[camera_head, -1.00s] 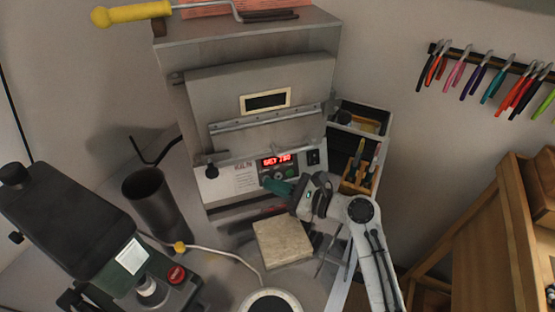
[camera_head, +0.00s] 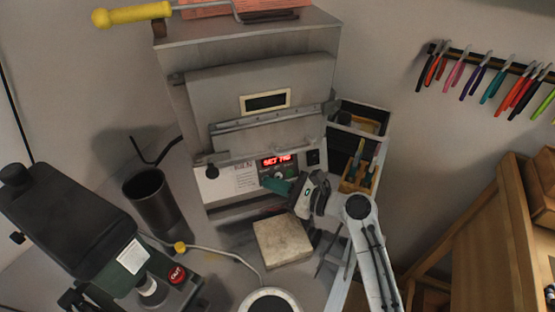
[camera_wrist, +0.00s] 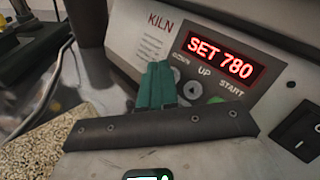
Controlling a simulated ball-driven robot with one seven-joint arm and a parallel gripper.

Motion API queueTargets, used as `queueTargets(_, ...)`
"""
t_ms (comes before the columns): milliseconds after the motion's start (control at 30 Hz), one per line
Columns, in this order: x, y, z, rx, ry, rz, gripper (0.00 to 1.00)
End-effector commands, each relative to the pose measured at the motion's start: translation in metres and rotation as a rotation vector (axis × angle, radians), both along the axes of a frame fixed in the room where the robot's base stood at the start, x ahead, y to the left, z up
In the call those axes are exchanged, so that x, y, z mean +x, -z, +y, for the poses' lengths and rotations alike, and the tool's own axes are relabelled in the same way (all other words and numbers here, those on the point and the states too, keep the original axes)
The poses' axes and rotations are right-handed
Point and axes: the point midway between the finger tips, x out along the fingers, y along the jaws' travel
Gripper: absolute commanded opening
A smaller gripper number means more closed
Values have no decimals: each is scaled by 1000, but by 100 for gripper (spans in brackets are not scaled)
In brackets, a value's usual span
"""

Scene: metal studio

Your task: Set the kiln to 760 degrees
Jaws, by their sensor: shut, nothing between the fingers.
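The kiln (camera_head: 262,88) is a grey metal box with its door shut and a control panel (camera_head: 240,179) below. Its red display (camera_wrist: 221,56) reads SET 780 in the wrist view; the same display (camera_head: 277,160) is too small to read surely in the head view. Under it are a DOWN button (camera_wrist: 176,74), an UP button (camera_wrist: 194,90) and a green START button (camera_wrist: 216,100). My gripper (camera_wrist: 157,72) has teal fingers, shut and empty, with tips just left of the DOWN button. I cannot tell whether they touch it. It shows in the head view (camera_head: 272,184).
A black rocker switch (camera_wrist: 300,130) sits at the panel's right. A stone-like block (camera_head: 282,242) lies below the panel. A dark cylinder (camera_head: 156,202) and a green machine (camera_head: 75,225) stand left. A tool box (camera_head: 361,125) stands right of the kiln.

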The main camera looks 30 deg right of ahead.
Motion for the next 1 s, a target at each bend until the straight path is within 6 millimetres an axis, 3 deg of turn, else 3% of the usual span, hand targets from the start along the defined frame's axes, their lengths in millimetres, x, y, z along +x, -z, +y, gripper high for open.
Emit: queueTargets(1000,-8,-4,1,0,0,0,0)
